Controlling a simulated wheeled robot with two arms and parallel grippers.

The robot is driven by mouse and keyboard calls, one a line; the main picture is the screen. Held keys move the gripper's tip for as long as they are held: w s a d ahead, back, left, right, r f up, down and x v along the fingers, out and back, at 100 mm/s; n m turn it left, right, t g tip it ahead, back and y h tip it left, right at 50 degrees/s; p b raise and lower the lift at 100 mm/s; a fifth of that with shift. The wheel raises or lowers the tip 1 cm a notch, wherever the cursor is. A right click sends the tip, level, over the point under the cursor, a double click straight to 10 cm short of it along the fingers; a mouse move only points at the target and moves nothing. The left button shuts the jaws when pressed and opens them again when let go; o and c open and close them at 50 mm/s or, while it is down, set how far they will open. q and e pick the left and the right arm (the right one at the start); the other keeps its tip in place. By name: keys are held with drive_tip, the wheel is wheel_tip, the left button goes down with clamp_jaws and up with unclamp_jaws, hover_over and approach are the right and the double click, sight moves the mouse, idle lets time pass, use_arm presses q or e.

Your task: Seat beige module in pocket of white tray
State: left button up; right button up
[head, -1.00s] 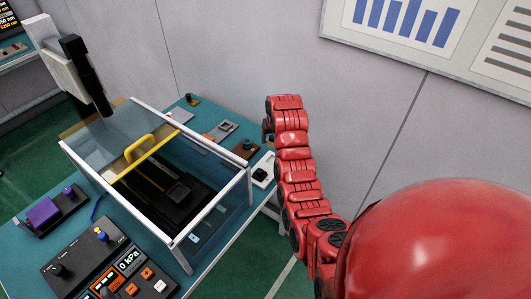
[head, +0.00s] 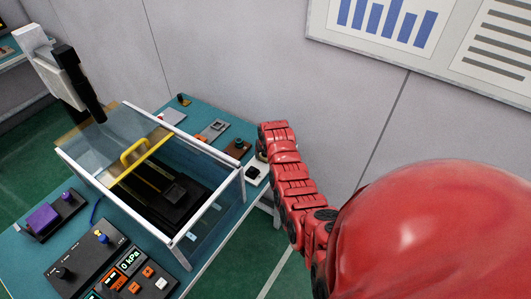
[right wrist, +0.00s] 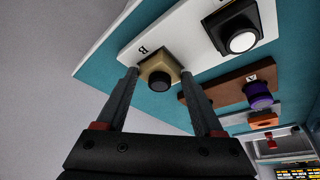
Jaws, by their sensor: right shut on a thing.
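In the right wrist view, my right gripper (right wrist: 164,74) is shut on the beige module (right wrist: 152,65), with one finger on each side of it. The module is a small block with a round black knob facing the camera. It is at the end of the white tray (right wrist: 170,32) marked "B". I cannot tell whether it is in the pocket or just above it. In the head view, the white tray (head: 252,172) shows at the table's right edge. My left gripper is out of view.
A black unit with a pale round face (right wrist: 238,38) sits farther along the white tray. A clear-walled box with a yellow handle (head: 132,150) stands left of my right arm.

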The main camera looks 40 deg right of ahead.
drive_tip(key=shift+f, duration=0.25)
drive_tip(key=o, duration=1.4)
drive_tip(key=shift+r, duration=0.1)
drive_tip(key=shift+c, duration=0.2)
drive_tip(key=shift+r, duration=0.1)
drive_tip(key=shift+r, duration=0.15)
drive_tip(key=b+v, duration=0.4)
drive_tip(key=v, duration=0.8)
